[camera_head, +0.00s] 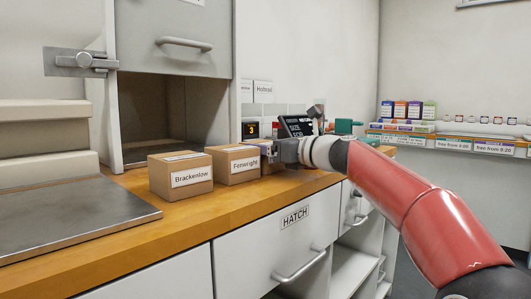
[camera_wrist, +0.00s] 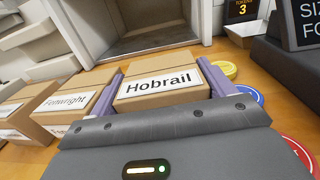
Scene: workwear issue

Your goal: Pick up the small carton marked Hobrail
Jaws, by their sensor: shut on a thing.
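The small brown carton marked Hobrail (camera_wrist: 163,87) is between the two purple-grey fingers of my gripper (camera_wrist: 162,80) in the wrist view, label facing my wrist. My gripper is shut on it, one finger along each side. In the head view my gripper (camera_head: 270,150) is just right of the Fenwright carton and hides most of the Hobrail carton. I cannot tell whether the carton touches the counter. The Fenwright carton (camera_head: 232,164) and the Brackenlow carton (camera_head: 181,175) stand in a row to its left on the counter.
The wooden counter (camera_head: 120,228) has a metal plate (camera_head: 70,225) at left. An open hatch (camera_head: 150,120) is behind the cartons. A dark display (camera_head: 297,126) stands behind my gripper. Coloured discs, one yellow (camera_wrist: 230,69) and one blue (camera_wrist: 250,97), lie right of the carton.

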